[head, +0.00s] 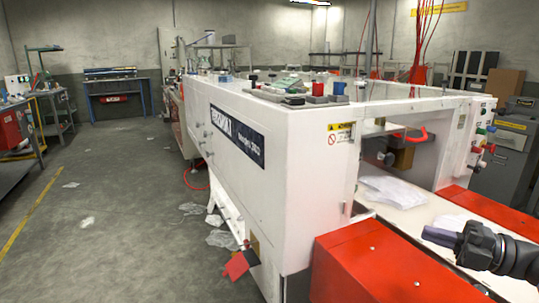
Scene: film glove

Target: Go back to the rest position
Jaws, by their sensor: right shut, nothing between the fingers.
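My right gripper (440,238) comes in from the lower right edge, its dark fingers pointing left. It is shut and empty. It hangs in front of the white work surface and the red housing of the machine. My left gripper is out of view. A large white machine (300,150) with a dark label panel fills the middle and right. Clear plastic film (390,190) lies on its white bed, under the machine's opening.
Red housings (370,262) stand at the machine's near end, close to my right gripper. Small items and trays (300,98) sit on the machine's top. Scraps of film (222,239) litter the floor. The grey floor (120,220) at left is open, with workbenches (118,86) beyond.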

